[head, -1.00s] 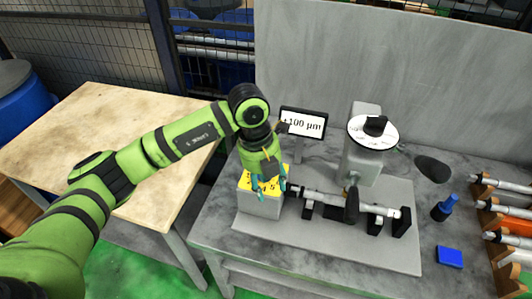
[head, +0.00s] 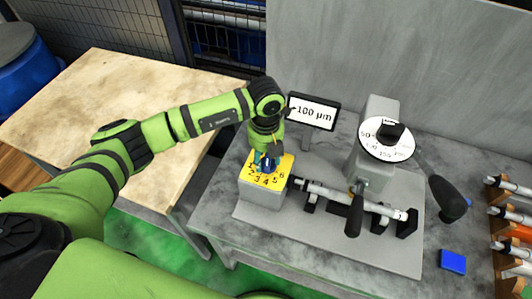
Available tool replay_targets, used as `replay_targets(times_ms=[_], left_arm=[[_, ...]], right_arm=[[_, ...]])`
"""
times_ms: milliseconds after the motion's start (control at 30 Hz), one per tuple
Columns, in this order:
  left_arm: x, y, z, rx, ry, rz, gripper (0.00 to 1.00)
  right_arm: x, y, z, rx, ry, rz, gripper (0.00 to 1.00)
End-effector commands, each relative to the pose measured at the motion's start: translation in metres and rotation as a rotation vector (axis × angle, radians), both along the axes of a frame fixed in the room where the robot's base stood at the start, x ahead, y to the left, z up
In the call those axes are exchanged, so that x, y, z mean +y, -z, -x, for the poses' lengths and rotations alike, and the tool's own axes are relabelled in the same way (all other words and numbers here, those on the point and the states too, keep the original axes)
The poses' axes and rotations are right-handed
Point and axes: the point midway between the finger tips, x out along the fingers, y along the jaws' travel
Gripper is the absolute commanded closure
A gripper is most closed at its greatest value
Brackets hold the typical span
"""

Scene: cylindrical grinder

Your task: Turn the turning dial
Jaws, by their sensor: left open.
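Two dials are in the head view, and I cannot tell by name which one the task means. A yellow plate (head: 283,172) with numbers sits on top of a grey box (head: 259,207). A white round dial (head: 372,141) with scale marks and a black knob (head: 391,130) stands on the grinder, right of the display. My left gripper (head: 266,163) points down over the yellow plate, its teal fingers open. The fingers and wrist hide the plate's middle, so any knob there and contact with it are unclear. My right gripper is not in view.
A display (head: 312,112) reading 100 µm stands just behind my left gripper. The grinder's shaft (head: 340,194) and black handles (head: 447,196) lie to the right. A blue block (head: 453,262) and a tool rack (head: 510,215) are at the right. The wooden table (head: 95,115) is clear.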

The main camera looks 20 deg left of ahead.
Motion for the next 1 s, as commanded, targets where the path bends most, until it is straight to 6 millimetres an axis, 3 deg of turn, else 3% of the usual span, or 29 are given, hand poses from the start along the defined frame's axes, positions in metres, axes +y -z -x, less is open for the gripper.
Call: replay_targets(times_ms=[100,233,300,367,600,1000], left_arm=[[0.0,0.001,0.0,0.0,0.001,0.001,0.51],[0.0,0.001,0.0,0.0,0.002,0.001,0.51],[-0.001,0.001,0.0,0.0,0.002,0.001,0.79],[-0.001,0.001,0.0,0.0,0.002,0.001,1.0],[0.0,0.002,0.0,0.0,0.005,0.001,1.0],[0.0,0.006,-0.001,-0.002,0.175,0.0,1.0]], right_arm=[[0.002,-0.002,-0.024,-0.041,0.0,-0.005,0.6],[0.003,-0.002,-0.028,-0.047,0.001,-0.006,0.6],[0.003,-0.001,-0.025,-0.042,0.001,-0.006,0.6],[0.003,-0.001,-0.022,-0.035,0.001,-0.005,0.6],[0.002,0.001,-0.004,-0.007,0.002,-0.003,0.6],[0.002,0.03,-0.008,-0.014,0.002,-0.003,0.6]])
